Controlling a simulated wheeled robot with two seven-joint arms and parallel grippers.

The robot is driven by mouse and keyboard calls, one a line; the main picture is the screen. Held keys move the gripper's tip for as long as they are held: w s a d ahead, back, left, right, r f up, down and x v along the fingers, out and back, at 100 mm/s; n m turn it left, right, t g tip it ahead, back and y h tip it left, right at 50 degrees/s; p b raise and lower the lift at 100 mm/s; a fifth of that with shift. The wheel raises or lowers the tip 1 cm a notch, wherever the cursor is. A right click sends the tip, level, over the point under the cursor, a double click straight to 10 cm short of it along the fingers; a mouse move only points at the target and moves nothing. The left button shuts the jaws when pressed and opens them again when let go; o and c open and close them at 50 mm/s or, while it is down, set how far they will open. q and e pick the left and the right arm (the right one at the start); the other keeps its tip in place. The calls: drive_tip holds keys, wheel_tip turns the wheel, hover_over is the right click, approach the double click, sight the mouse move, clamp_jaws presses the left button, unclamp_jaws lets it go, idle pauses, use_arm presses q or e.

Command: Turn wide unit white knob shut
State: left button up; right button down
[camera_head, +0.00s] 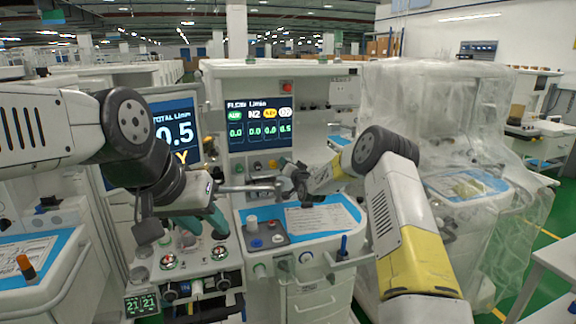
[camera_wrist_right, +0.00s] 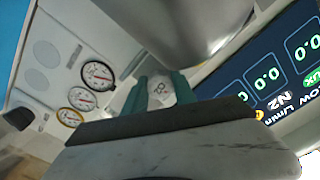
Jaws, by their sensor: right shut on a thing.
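The wide unit (camera_head: 275,72) stands in the middle of the head view. Its flow screen (camera_head: 258,123) reads 0.0 on three channels and 0.5 on the rightmost. My right gripper (camera_head: 283,187) is at the front of this unit, below the screen. In the right wrist view its teal fingers are shut on a white knob (camera_wrist_right: 161,88), one on each side, with a letter mark on its face. The knob is hidden by the gripper in the head view. My left gripper (camera_head: 200,230) points down over the narrower unit's panel at left, its teal fingers apart.
The left unit's screen (camera_head: 176,131) reads total 0.5. Round gauges (camera_wrist_right: 82,98) sit beside the held knob. A worktop (camera_head: 318,218) with blue edging lies below my right gripper. A plastic-covered unit (camera_head: 440,100) stands close on the right.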

drive_tip(key=shift+m, duration=1.1)
drive_tip(key=c, duration=1)
unclamp_jaws()
drive_tip(key=shift+s+d, duration=0.1)
drive_tip(key=v, duration=0.7)
drive_tip(key=shift+s, duration=0.25)
